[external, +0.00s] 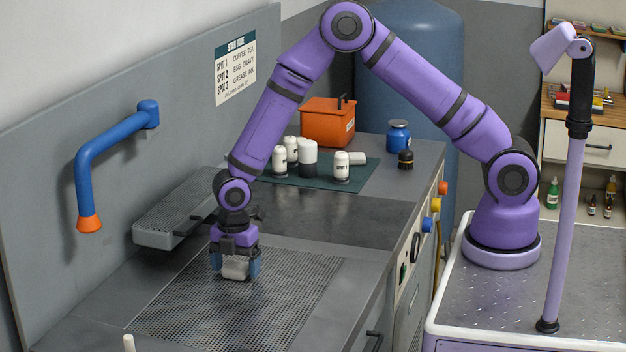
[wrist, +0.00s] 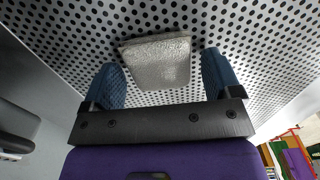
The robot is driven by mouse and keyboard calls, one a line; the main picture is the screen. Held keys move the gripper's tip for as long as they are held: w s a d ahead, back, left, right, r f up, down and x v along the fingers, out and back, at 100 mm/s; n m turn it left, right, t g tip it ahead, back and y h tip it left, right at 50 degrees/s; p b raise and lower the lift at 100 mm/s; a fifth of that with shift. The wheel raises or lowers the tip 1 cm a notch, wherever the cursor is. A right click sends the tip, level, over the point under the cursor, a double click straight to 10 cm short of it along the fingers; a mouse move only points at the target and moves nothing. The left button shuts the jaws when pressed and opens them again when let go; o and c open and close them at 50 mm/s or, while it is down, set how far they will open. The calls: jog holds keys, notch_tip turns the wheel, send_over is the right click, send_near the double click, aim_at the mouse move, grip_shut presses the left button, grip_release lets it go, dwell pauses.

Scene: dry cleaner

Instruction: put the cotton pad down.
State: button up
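The cotton pad (external: 235,269) is a small pale grey-white block. It is low over the perforated metal panel (external: 290,300) of the worktop and appears to rest on it. In the wrist view the pad (wrist: 158,62) lies against the perforated surface, slightly tilted in the picture. My gripper (external: 235,267) points down with a blue finger on each side of the pad. In the wrist view my gripper (wrist: 161,70) is open, with a visible gap between the pad and the right finger and a narrower one at the left finger.
White bottles (external: 342,167) stand on a dark green mat (external: 370,176) behind, near an orange box (external: 327,122) and a blue jar (external: 398,135). A grey perforated side arm (external: 170,222) and a blue pipe (external: 115,150) are at left. The panel in front is clear.

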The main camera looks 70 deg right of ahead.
notch_tip(320, 180, up, 12)
notch_tip(320, 180, up, 13)
jog(key=m+t, duration=0.1)
jog(key=m, duration=0.3)
send_over(236, 266)
jog(key=s+d, duration=0.6)
jog(key=d, duration=0.1)
jog(key=s+d+r+m+t, duration=0.2)
jog(key=s+d+r+m, duration=0.25)
jog(key=s+r, duration=0.4)
jog(key=s+d+r+m, duration=0.1)
jog(key=s+d+m, duration=0.1)
jog(key=s, duration=0.5)
jog(key=s+d+r+m+t, duration=0.1)
jog(key=s+d+r+m, duration=0.1)
jog(key=s, duration=0.5)
jog(key=s+d+r+m+t, duration=0.1)
jog(key=s+d+r+m, duration=0.1)
jog(key=s+d+m, duration=0.2)
jog(key=s+m, duration=0.1)
jog(key=s, duration=0.2)
jog(key=shift+s, duration=0.4)
jog(key=shift+r+m, duration=0.1)
jog(key=shift+m, duration=0.15)
